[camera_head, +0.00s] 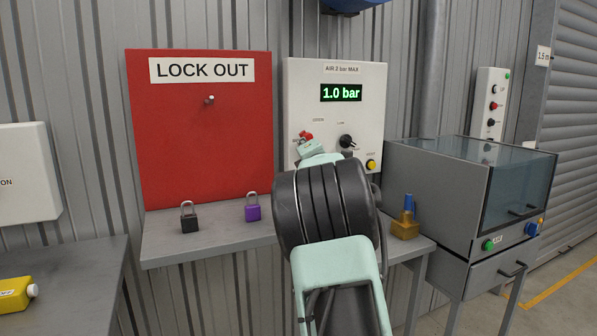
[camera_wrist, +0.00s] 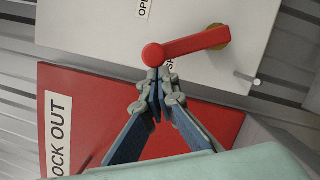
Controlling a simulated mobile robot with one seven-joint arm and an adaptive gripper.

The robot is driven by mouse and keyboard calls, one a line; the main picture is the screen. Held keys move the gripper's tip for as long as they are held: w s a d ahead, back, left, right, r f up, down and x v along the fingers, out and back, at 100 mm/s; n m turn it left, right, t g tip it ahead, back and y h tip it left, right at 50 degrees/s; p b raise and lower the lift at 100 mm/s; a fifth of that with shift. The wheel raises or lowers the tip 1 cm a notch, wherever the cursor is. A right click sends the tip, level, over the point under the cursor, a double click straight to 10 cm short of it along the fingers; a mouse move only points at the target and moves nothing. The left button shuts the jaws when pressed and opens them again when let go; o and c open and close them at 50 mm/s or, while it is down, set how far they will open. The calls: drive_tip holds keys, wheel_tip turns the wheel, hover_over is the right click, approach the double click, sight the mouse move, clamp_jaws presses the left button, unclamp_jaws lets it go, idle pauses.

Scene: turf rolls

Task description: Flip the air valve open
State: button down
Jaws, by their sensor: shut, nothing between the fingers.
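The air valve's red lever (camera_head: 305,135) is on the left side of the white air panel (camera_head: 300,85), mostly hidden behind my arm in the head view. In the wrist view the red lever (camera_wrist: 185,46) lies across the panel, with a brass pivot (camera_wrist: 218,36) at its right end and a rounded red end at its left. My gripper (camera_wrist: 160,72) is shut and empty, its fingertips right by the rounded end; I cannot tell whether they touch it. In the head view my gripper (camera_head: 309,148) is just below the lever. The panel display (camera_head: 341,93) reads 1.0 bar.
A red LOCK OUT board (camera_head: 200,125) stands left of the panel. A black padlock (camera_head: 189,218) and a purple padlock (camera_head: 252,208) are on the grey bench (camera_head: 165,250). A brass item (camera_head: 405,228) sits at right, beside a grey cabinet (camera_head: 430,180). A black knob (camera_head: 346,141) is right of the lever.

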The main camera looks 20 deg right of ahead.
sight(308, 135)
drive_tip(key=d+r+m+p, duration=0.2)
drive_tip(key=m+p, duration=0.1)
drive_tip(key=shift+r+g+h, duration=0.2)
drive_tip(key=shift+g+h, duration=0.1)
drive_tip(key=shift+g, duration=0.1)
drive_tip(key=shift+d+r+m+g+p, duration=0.25)
drive_tip(key=shift+d+m+g+p, duration=0.05)
drive_tip(key=shift+d+m+p, duration=0.85)
drive_tip(key=shift+d+n, duration=0.1)
drive_tip(key=shift+n, duration=0.15)
